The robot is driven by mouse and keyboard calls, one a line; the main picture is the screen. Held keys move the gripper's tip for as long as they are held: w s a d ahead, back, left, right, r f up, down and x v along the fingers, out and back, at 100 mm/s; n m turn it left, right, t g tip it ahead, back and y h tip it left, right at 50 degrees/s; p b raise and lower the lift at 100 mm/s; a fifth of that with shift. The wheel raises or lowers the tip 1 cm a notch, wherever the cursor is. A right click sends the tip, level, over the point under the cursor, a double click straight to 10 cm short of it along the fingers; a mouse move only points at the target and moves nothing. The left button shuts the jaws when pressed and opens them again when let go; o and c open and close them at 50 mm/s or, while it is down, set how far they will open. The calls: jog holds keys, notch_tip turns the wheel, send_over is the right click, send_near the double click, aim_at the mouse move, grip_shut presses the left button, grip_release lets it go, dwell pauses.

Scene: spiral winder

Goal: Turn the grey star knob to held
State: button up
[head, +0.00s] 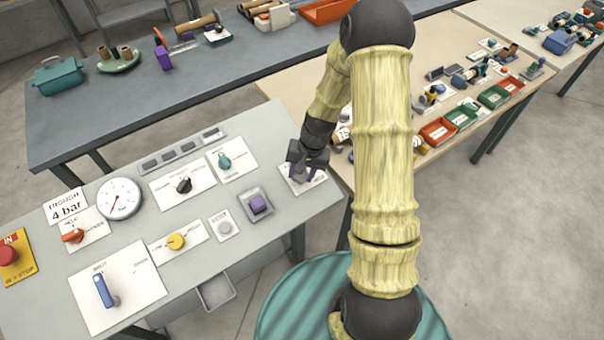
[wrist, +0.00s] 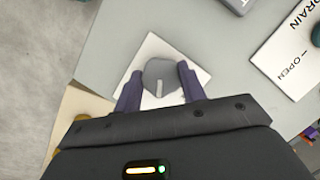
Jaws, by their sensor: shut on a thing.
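The grey star knob (wrist: 160,76) shows in the wrist view on a white plate (wrist: 148,46), with a pale pointer line on its top. My gripper (head: 308,168) is over the right end of the grey panel table in the head view. Its two purple fingers stand on either side of the knob, and it is shut on the knob. In the head view my gripper hides most of the knob, and part of the white plate (head: 302,184) shows below. The plate's lettering is too covered to read.
A wooden table (head: 290,88) with red and green trays stands behind at the right.

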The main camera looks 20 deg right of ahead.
jog(key=m+t+y+b, duration=0.1)
jog(key=m+b, duration=0.2)
jog(key=m, duration=0.3)
jog(key=shift+d+f+b, duration=0.1)
jog(key=shift+b, duration=0.2)
jog(key=m+t+b, duration=0.1)
jog(key=m+b, duration=0.1)
jog(key=m, duration=0.1)
jog(key=shift+m+y+b, duration=0.3)
jog(key=shift+y, duration=0.1)
jog(key=shift+m+t+b, duration=0.4)
jog(key=shift+m+b, duration=0.25)
jog(key=shift+m, duration=0.25)
jog(key=shift+r, duration=0.2)
jog(key=o, duration=1)
jog(key=shift+f, duration=0.1)
jog(key=shift+c, duration=0.2)
jog(key=v, duration=1.7)
jog(key=shift+d, duration=0.15)
